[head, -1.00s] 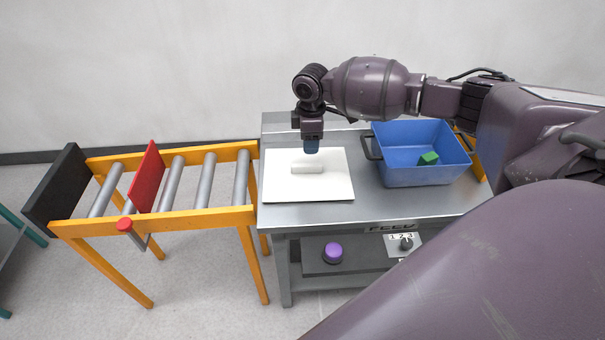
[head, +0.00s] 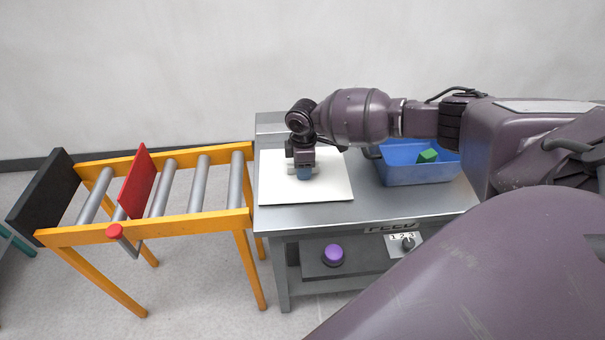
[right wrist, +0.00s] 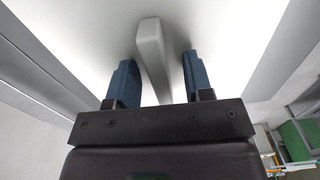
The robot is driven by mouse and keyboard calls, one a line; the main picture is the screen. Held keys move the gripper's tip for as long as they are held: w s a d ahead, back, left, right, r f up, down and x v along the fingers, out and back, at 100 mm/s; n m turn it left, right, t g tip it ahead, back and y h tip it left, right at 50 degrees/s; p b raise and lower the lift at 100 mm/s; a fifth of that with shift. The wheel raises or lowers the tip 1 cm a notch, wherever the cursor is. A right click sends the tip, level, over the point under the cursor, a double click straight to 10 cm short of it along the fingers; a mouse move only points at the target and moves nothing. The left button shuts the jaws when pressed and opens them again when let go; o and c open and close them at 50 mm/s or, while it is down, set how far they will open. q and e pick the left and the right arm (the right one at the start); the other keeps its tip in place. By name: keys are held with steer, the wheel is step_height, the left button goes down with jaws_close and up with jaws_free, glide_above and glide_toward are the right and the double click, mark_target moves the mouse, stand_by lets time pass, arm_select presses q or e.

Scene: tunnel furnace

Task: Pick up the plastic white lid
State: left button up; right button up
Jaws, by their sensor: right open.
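The white lid (head: 328,192) lies flat on the grey metal table, a square plate with a raised bar handle (head: 291,168) in its middle. My right gripper (head: 305,174) is low over the lid at the handle and hides part of it in the head view. In the right wrist view the light handle (right wrist: 151,55) stands between the two blue fingertips of my open right gripper (right wrist: 157,75). A gap shows on each side of the handle. My left gripper is not in view.
A blue bin (head: 420,176) with a green block (head: 428,156) stands right of the lid on the table (head: 380,210). A yellow roller conveyor (head: 180,227) with a red plate (head: 137,182) adjoins on the left. A purple button (head: 333,255) sits on the lower shelf.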

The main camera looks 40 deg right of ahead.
steer(key=shift+r, duration=0.1)
jaws_close()
